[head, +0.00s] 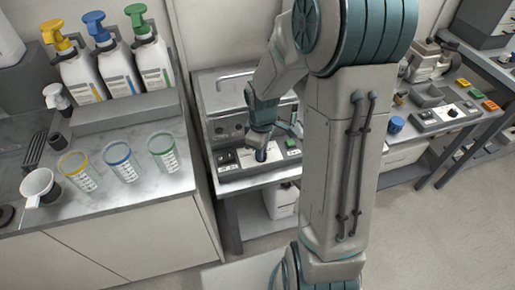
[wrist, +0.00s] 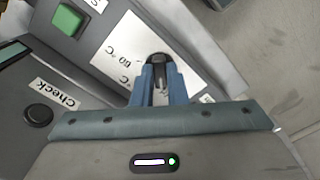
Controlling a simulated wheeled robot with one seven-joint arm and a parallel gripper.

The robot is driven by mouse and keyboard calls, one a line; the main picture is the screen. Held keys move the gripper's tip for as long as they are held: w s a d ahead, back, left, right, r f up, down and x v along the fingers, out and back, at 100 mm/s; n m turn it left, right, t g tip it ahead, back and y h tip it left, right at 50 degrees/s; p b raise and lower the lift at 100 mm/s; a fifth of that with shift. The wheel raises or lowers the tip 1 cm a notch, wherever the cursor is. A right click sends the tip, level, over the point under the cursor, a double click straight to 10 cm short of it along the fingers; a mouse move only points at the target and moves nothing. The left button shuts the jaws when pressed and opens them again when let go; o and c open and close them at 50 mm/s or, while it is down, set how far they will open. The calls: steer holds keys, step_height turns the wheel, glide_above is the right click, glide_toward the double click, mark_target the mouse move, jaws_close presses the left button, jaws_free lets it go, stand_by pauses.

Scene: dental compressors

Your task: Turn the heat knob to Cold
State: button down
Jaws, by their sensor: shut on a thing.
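The heat knob (wrist: 159,60) is a dark knob on a light label plate in the wrist view. The printing beside it is partly readable, with "°C" marks; the rest of the label is hidden behind my gripper. My gripper (wrist: 158,72) has its two blue fingers closed on either side of the knob. In the head view my gripper (head: 262,154) reaches down to the control panel (head: 228,170) at the front of the grey machine. The knob is too small and covered to make out there. I cannot tell which setting it points to.
A green square button (wrist: 67,19) and a round black knob (wrist: 38,115) labelled "Check" sit on the same panel. At the left, a counter holds several pump bottles (head: 90,75) and measuring cups (head: 120,160). Another bench with a control box (head: 445,115) stands at the right.

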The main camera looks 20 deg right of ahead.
steer(key=shift+n+p, duration=0.35)
steer(key=shift+n, duration=0.75)
steer(key=c, duration=1.4)
jaws_free()
steer(key=shift+c, duration=0.2)
step_height(320, 180, up, 14)
steer(key=shift+p, duration=0.3)
